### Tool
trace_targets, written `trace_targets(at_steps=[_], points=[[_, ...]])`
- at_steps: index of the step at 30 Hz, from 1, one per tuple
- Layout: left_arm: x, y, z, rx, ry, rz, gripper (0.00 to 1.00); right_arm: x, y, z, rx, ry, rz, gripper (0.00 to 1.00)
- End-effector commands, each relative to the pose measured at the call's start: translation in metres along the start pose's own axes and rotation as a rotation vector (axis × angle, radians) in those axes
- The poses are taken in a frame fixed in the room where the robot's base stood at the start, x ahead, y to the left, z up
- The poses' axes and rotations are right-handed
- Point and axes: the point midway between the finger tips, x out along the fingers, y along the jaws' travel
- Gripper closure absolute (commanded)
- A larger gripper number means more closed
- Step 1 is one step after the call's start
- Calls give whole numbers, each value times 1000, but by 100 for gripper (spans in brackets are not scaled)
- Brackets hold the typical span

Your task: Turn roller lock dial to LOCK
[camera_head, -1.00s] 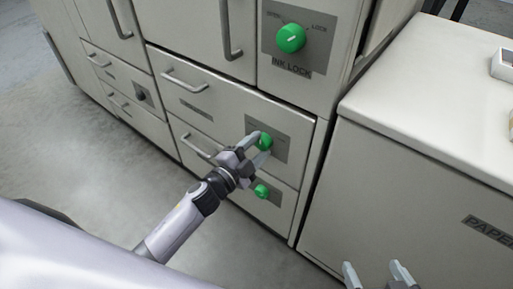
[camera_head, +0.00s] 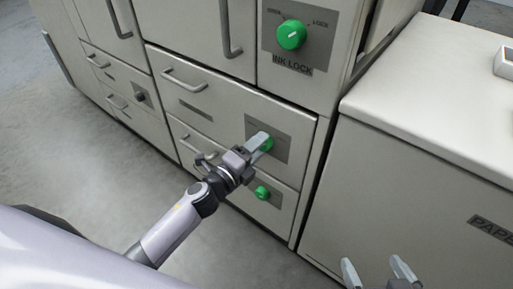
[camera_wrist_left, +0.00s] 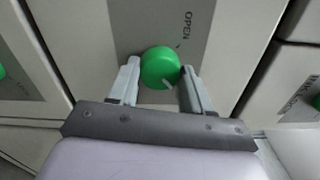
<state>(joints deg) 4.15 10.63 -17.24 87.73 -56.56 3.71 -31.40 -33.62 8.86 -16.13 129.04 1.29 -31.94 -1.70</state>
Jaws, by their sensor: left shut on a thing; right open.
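A green dial (camera_head: 267,145) sits on a dark grey plate on the upper drawer front of the cabinet. My left gripper (camera_head: 260,142) is shut on this dial, one finger on each side. In the left wrist view, the dial (camera_wrist_left: 160,68) is between the two fingertips, and its white mark points to the lower right. The word OPEN (camera_wrist_left: 187,28) shows on its plate; the LOCK mark and the dial's name are not readable. My right gripper (camera_head: 378,268) is open and empty at the bottom right.
A larger green dial (camera_head: 291,36) labelled INK LOCK is above. Another green dial (camera_head: 262,192) is on the drawer below, close to my left gripper. Drawer handles (camera_head: 185,82) stick out on the left. A white paper cabinet (camera_head: 420,150) stands on the right.

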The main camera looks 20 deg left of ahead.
Motion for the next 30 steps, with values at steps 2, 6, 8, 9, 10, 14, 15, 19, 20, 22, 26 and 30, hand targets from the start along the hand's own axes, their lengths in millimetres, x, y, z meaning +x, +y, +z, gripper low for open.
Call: trace_targets(at_steps=[2,6,8,9,10,14,15,19,20,22,26,30], points=[[0,0,-1,14,3,-1,81,0,0,0,2,-1,-2,3],[0,0,-1,28,3,-1,81,0,-1,1,4,-2,-3,3],[0,0,-1,31,3,-1,81,0,-1,1,4,-2,-4,3],[0,0,-1,32,3,-1,81,1,-1,2,4,-3,-4,3],[0,0,-1,32,3,-1,81,1,-1,2,5,-4,-4,3],[0,0,-1,32,3,-1,81,1,-1,3,5,-7,-4,3],[0,0,-1,32,3,-1,81,1,-1,4,5,-8,-4,3],[0,0,-1,32,3,0,28,2,-1,5,5,-11,-5,3],[0,0,-1,31,3,0,26,2,-1,5,5,-11,-5,3],[0,0,-1,30,2,0,26,2,-1,5,5,-11,-5,3],[0,0,-1,29,1,0,26,2,-1,5,5,-11,-5,3],[-3,0,0,28,1,1,26,2,-1,4,5,-10,-4,3]])
